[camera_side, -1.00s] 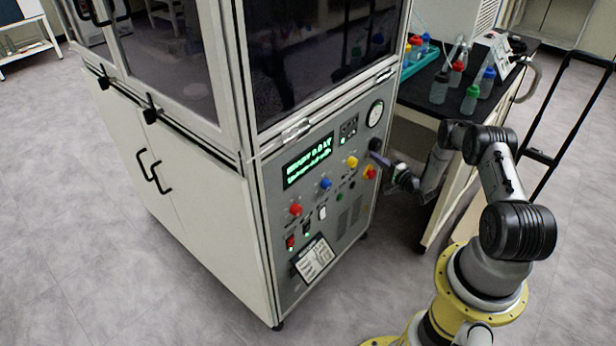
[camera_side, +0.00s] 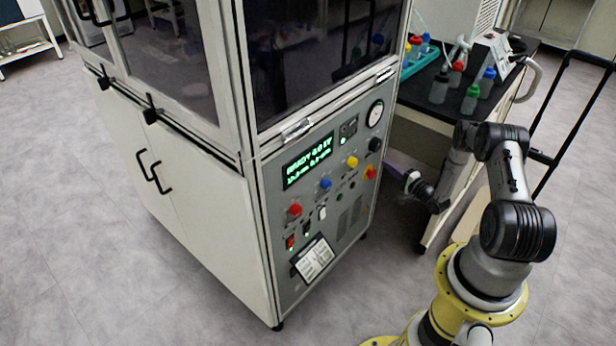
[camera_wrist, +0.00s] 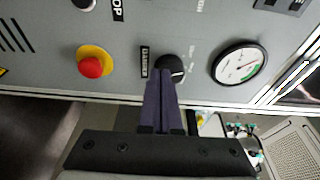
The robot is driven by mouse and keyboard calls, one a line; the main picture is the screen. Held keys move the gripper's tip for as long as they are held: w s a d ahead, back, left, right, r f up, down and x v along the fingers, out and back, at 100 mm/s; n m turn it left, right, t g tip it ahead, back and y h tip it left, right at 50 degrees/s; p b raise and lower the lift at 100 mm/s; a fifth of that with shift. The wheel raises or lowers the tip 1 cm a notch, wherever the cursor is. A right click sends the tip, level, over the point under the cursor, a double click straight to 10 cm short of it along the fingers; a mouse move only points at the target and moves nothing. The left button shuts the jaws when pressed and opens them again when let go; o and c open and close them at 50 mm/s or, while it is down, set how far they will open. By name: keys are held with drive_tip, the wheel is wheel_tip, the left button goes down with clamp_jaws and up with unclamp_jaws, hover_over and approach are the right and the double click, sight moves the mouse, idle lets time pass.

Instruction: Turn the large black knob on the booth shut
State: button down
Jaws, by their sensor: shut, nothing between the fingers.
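The large black knob (camera_side: 375,144) sits on the booth's grey front panel (camera_side: 345,215), just below the round dial. In the wrist view the knob (camera_wrist: 172,66) is just beyond my fingertips and partly hidden by them; a white mark shows on its face. My gripper (camera_wrist: 160,75) has its two dark purple fingers shut together, with nothing between them. In the side view my gripper (camera_side: 389,167) is off the panel, to the right of and a little below the knob, with a gap between them.
A round gauge (camera_wrist: 239,63) and a red emergency button on a yellow base (camera_wrist: 92,64) flank the knob. The lit green display (camera_side: 308,160) reads "READY" on its top line. A black-topped bench (camera_side: 450,110) with bottles stands behind my arm.

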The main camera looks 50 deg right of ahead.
sight(375, 145)
drive_tip(key=shift+s, duration=0.3)
drive_tip(key=shift+r, duration=0.1)
drive_tip(key=shift+w+r, duration=0.45)
drive_tip(key=shift+w, duration=0.55)
drive_tip(key=shift+w+r, duration=0.4)
drive_tip(key=shift+w, duration=0.6)
drive_tip(key=shift+w+r, duration=0.45)
drive_tip(key=shift+w, duration=0.55)
